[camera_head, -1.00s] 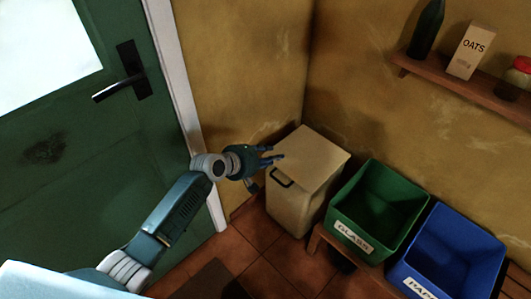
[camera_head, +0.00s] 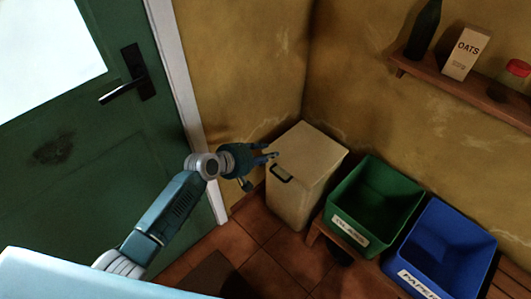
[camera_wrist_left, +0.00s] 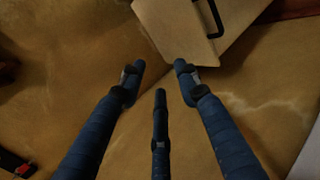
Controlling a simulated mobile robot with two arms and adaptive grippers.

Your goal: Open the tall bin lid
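The tall bin (camera_head: 300,200) is beige and stands in the corner of the room. Its flat lid (camera_head: 315,150) looks shut, with a dark handle (camera_head: 282,173) on the upper front edge. My left gripper (camera_head: 268,155) is beside the bin's left edge, near lid height, its fingers pointing toward the bin. In the left wrist view its fingers (camera_wrist_left: 158,80) are spread apart with nothing between them. That view shows part of the bin (camera_wrist_left: 175,32) at the top, with the handle (camera_wrist_left: 211,18) beyond the fingertips. My right gripper is not in view.
A green glass bin (camera_head: 348,229) and a blue paper bin (camera_head: 415,282) stand open to the right of the tall bin. A green door (camera_head: 95,195) with a black handle (camera_head: 125,90) is at left. A wall shelf (camera_head: 450,88) holds a bottle, oats and a jar.

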